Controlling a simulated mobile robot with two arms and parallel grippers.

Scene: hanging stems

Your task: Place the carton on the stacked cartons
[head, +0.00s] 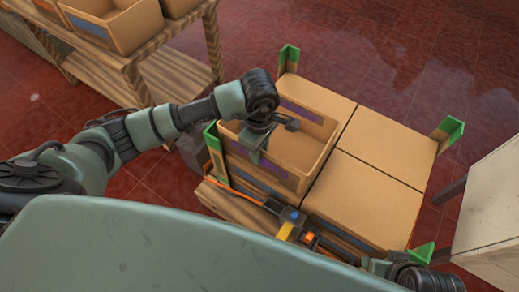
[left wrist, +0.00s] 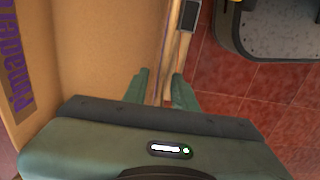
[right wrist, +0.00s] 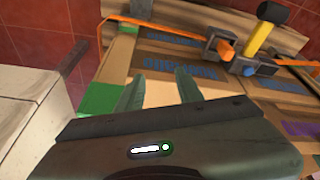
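The open tan carton (head: 301,150) with purple labels sits over the left part of the stacked cartons (head: 352,204). Whether it rests fully on them cannot be told. My left gripper (head: 254,150) is at its near-left wall. In the left wrist view, the carton (left wrist: 90,50) fills the left side, and its wall passes between the fingers of the left gripper (left wrist: 161,88), which look closed on it. My right gripper (right wrist: 158,90) has its fingers apart and empty, close to the stack's near-right corner; in the head view it is mostly hidden.
Green corner posts (head: 448,131) stand around the stack. An orange strap with a yellow-handled tensioner (head: 291,224) crosses its near side. A wooden shelf (head: 140,70) with open cartons (head: 122,22) stands upper left. A whitish cabinet (head: 490,215) is close on the right.

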